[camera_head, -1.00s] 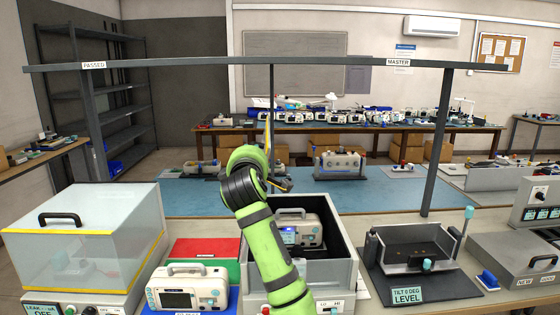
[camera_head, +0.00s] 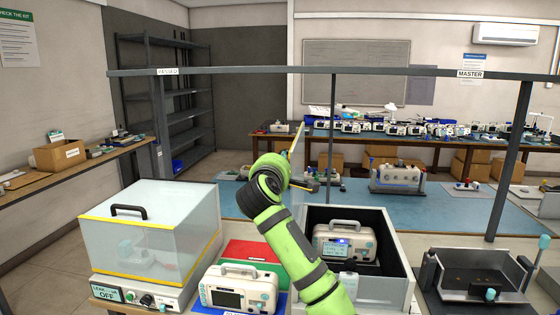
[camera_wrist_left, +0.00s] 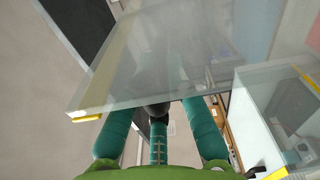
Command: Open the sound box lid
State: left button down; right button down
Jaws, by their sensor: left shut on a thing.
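The sound box (camera_head: 402,285) is a grey box with a dark lining. Its top is open, and a white monitor (camera_head: 345,243) stands inside. A thin clear panel with a yellow edge, which looks like its lid (camera_head: 298,142), stands nearly upright and edge-on above the box's left side. In the left wrist view the clear panel (camera_wrist_left: 150,65) spans the top, with my left gripper's teal fingers (camera_wrist_left: 158,112) below it. That gripper is shut on a dark part, apparently the lid handle, partly hidden by the panel. My right gripper is not in view.
A clear leak box (camera_head: 150,235) with yellow trim stands to the left. Another monitor (camera_head: 238,290) sits in front of a red and green mat. A grey overhead bar (camera_head: 330,71) crosses above the bench. A tilt fixture (camera_head: 480,275) stands to the right.

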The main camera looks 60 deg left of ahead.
pick_arm(q)
jog(key=c, duration=1.5)
grip_release()
jog(key=shift+r, duration=0.3)
jog(key=shift+a+f, duration=0.15)
jog(key=shift+f, duration=0.1)
jog(key=v, duration=0.7)
jog(key=shift+s+d, duration=0.2)
